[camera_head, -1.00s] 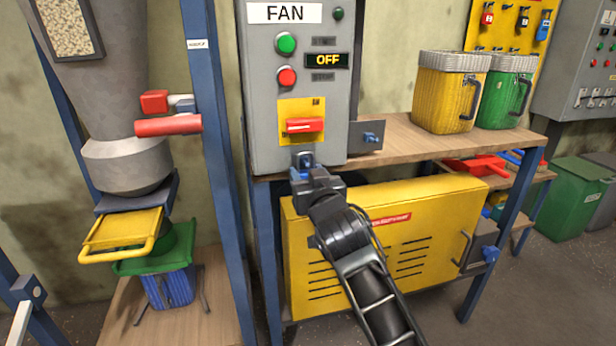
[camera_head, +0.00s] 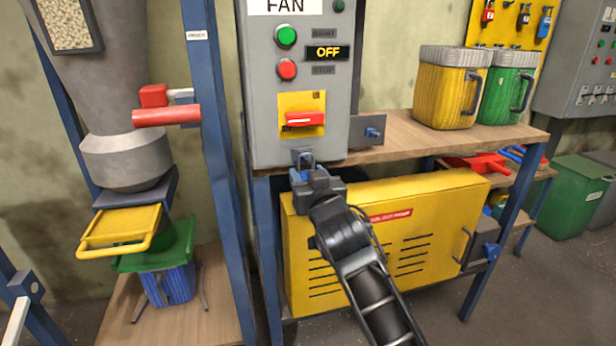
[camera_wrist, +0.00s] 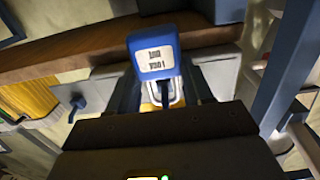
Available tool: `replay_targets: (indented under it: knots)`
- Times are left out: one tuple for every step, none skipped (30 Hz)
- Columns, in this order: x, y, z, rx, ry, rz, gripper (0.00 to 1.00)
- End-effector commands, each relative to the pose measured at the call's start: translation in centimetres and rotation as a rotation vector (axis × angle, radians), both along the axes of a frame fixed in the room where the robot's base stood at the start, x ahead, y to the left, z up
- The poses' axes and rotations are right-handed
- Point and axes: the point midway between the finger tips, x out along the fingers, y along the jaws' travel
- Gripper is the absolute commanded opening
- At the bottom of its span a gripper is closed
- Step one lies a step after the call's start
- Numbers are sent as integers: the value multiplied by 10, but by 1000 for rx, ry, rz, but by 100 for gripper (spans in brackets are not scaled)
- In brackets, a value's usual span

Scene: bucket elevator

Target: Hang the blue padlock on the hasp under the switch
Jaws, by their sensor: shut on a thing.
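The blue padlock (camera_wrist: 152,54) shows in the wrist view with a white label and a pale metal shackle. In the head view a small blue part of the padlock (camera_head: 295,175) shows at the tip of my gripper (camera_head: 307,180). My gripper is shut on it, just under the grey fan panel. The hasp (camera_head: 303,155) is at the panel's bottom edge, below the red switch (camera_head: 304,119) on its yellow plate. The padlock is right by the hasp. I cannot tell whether the shackle passes through it. The gripper hides part of the padlock.
A wooden bench (camera_head: 410,138) lies right of the panel, with a yellow bin (camera_head: 446,92) and a green bin (camera_head: 505,95). A yellow slotted cabinet (camera_head: 420,240) stands below, behind my arm. A blue post (camera_head: 213,150) stands left of the panel.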

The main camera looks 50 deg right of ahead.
Motion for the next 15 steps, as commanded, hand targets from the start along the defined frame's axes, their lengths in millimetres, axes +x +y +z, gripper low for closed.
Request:
replay_targets:
  knots:
    - [0, 0, 0, -1, -1, 0, 17]
    - [0, 0, 0, -1, -1, 0, 17]
    - [0, 0, 0, -1, -1, 0, 17]
    - [0, 0, 0, -1, -1, 0, 17]
    - [0, 0, 0, -1, -1, 0, 17]
    - [0, 0, 0, -1, -1, 0, 17]
    - [0, 0, 0, -1, -1, 0, 17]
    - [0, 0, 0, -1, -1, 0, 17]
    - [0, 0, 0, -1, -1, 0, 17]
    - [0, 0, 0, -1, -1, 0, 17]
    - [0, 0, 0, -1, -1, 0, 53]
    - [0, 0, 0, -1, -1, 0, 57]
    - [0, 0, 0, -1, -1, 0, 60]
    - [0, 0, 0, -1, -1, 0, 63]
    - [0, 0, 0, -1, -1, 0, 67]
